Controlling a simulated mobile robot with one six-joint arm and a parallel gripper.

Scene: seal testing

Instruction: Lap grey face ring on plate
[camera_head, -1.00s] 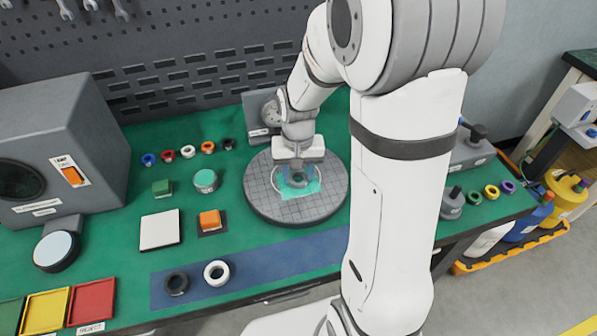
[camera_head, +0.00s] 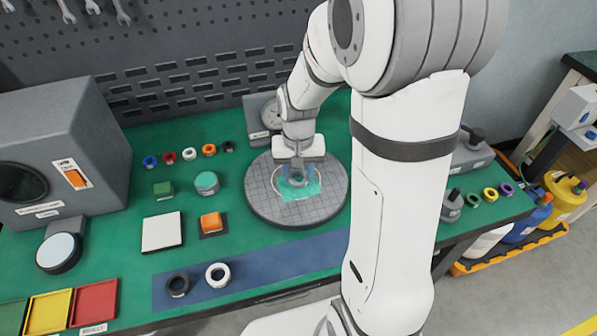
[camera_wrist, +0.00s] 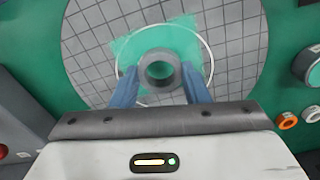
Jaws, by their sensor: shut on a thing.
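The grey face ring (camera_wrist: 160,71) is between the blue fingers of my gripper (camera_wrist: 160,84) in the wrist view. My gripper (camera_head: 298,173) is shut on it, over the round grey lapping plate (camera_head: 262,197). The plate has a grid of grooves and a white circle line, and it also fills the top of the wrist view (camera_wrist: 100,35). A teal patch (camera_head: 303,192) spreads on the plate under the ring. In the head view the fingers mostly hide the ring. I cannot tell whether the ring touches the plate.
A black ring (camera_head: 177,284) and a white ring (camera_head: 217,274) lie on the blue strip (camera_head: 255,265) in front. A white square pad (camera_head: 162,231), an orange block (camera_head: 211,222) and a teal-topped jar (camera_head: 206,183) stand left of the plate. A dial gauge (camera_head: 268,112) stands behind it.

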